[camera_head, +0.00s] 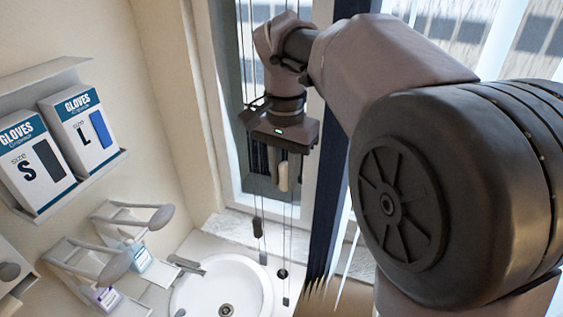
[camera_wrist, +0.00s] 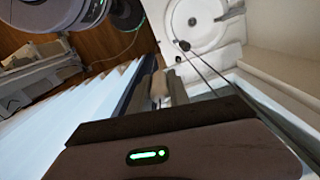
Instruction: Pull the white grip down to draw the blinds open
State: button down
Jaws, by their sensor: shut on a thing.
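The white grip (camera_head: 283,178) hangs on thin cords in front of the window in the head view. It looks pale cream. My gripper (camera_head: 280,163) points down from above and is shut on it, with the grip's lower end showing below the fingers. In the wrist view the grip (camera_wrist: 159,84) sits at the fingertips of my gripper (camera_wrist: 165,92). The blinds (camera_head: 330,230) show as dark and pale vertical slats bunched right of the window frame. Pale slats (camera_wrist: 85,115) also fill the left of the wrist view. My arm hides part of the blinds.
Dark pulls (camera_head: 257,228) hang on other cords beside the grip. A white sink (camera_head: 222,290) with a tap (camera_head: 186,264) lies below. Dispensers (camera_head: 135,222) and glove boxes (camera_head: 85,130) are on the left wall. The window sill (camera_head: 235,231) runs under the cords.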

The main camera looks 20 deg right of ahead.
notch_tip(320, 180, down, 10)
jog(key=b, duration=0.5)
jog(key=shift+b, duration=0.4)
jog(key=c, duration=1.2)
grip_release()
jog(key=shift+c, duration=0.2)
jog(key=p, duration=0.6)
send_near(284, 163)
notch_tip(284, 163, down, 6)
jog(key=shift+r, duration=0.25)
